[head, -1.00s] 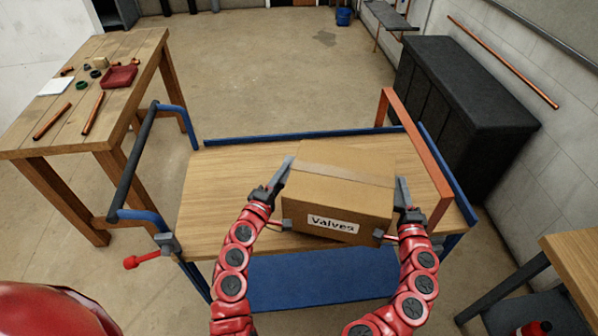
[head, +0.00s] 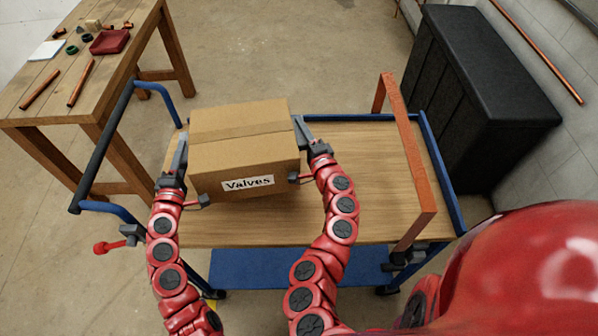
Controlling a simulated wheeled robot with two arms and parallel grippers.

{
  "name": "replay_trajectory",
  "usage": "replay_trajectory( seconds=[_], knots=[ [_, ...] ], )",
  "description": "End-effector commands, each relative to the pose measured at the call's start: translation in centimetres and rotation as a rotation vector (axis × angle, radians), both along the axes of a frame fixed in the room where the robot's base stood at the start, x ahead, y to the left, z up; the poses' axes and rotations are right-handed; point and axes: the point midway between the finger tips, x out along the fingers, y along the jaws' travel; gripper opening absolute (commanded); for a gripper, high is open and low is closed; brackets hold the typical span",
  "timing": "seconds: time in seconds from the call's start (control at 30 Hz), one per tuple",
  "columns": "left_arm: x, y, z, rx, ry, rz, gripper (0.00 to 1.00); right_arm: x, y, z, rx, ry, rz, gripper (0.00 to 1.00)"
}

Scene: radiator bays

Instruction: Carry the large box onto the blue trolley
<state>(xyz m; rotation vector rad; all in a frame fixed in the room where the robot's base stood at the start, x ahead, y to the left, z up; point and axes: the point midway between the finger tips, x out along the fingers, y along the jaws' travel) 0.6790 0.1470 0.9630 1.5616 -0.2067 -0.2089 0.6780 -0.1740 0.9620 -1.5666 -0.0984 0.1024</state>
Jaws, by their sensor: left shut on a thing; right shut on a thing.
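The large cardboard box (head: 243,155), labelled "Valves", is over the left half of the blue trolley's wooden deck (head: 370,180). I cannot tell whether its underside touches the deck. My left gripper (head: 184,168) is shut on the box's left side. My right gripper (head: 303,148) is shut on its right side. The trolley has a dark push handle (head: 104,150) on blue brackets at the left and an orange hoop (head: 408,150) standing over its right end.
A wooden workbench (head: 70,100) with copper pipes, a red tray (head: 110,41) and small parts stands at the left. A black cabinet (head: 490,70) stands at the right by the wall. Deck space between the box and the orange hoop is clear.

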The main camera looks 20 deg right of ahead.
Motion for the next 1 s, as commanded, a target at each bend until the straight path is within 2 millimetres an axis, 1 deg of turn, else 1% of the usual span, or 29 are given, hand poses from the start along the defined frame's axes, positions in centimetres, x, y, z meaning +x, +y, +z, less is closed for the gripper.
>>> replay_trajectory(
  seconds=[0.03, 0.53, 0.77, 1.0],
  knots=[
    [0.0, 0.0, 0.3, -0.002, -0.005, 0.001, 0.00, 0.0, 0.0, 0.1, 0.000, -0.001, 0.000, 0.00],
    [0.0, 0.0, 0.1, -0.003, -0.006, 0.001, 0.00, 0.0, 0.0, -0.1, 0.000, -0.001, 0.000, 0.00],
    [0.0, 0.0, -0.9, -0.002, -0.005, 0.000, 0.00, 0.0, 0.0, -1.1, 0.000, -0.001, 0.000, 0.00],
    [0.0, 0.0, -2.6, -0.002, -0.005, 0.000, 0.00, 0.0, 0.0, -2.7, 0.000, -0.001, 0.000, 0.00]
  ],
)
